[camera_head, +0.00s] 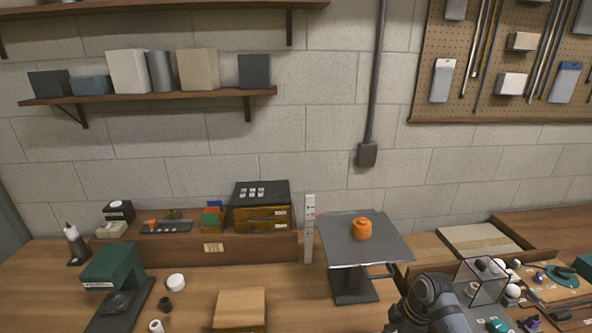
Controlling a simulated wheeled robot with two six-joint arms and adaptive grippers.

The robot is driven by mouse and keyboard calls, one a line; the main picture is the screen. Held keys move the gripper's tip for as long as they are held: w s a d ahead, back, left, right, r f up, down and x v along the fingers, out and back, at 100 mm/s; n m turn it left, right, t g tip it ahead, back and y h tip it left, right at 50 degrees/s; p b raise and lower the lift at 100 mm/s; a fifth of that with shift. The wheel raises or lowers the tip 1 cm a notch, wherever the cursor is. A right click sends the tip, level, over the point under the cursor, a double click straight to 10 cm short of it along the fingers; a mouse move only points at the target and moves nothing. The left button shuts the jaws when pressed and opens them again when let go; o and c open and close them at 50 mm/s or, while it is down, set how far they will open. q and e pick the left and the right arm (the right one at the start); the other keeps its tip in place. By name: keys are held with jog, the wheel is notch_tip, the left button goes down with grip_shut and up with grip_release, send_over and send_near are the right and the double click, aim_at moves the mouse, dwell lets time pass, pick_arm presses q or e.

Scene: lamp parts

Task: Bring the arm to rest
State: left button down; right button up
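Part of my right arm, grey and black joints, rises from the bottom edge in the head view, right of centre. No fingers of my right gripper show; the arm runs out of the picture at the bottom. My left arm and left gripper are not in view. An orange knob-like part (362,229) rests on the grey square plate of a stand (340,246). The visible arm joints are in front of the stand, to its lower right, and look apart from the orange part.
A clear box (482,280) and trays of small parts lie close right of my arm. A wooden block (239,308), a white ruler-like upright (309,228) and a green machine (113,267) stand to the left. Drawers (262,218) stand at the back. Bare table shows left of the stand.

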jog(key=s+a+r+m+t+h, duration=0.1)
jog(key=s+m+t+h, duration=0.1)
jog(key=s+m, duration=0.55)
jog(key=s+a+m+t+h, duration=0.1)
jog(key=s+a+m+h, duration=0.1)
jog(key=s+m, duration=0.5)
jog(key=s+d+f+b, duration=0.1)
jog(key=s+f, duration=0.1)
jog(key=f, duration=1.1)
jog(key=s+d+f+b, duration=0.1)
jog(key=d+f, duration=0.1)
jog(key=f, duration=1.1)
jog(key=s+d+f+g+b, duration=0.1)
jog(key=s+f+g, duration=0.1)
jog(key=s+f, duration=1.6)
jog(key=shift+s+f, duration=0.4)
jog(key=shift+s, duration=0.25)
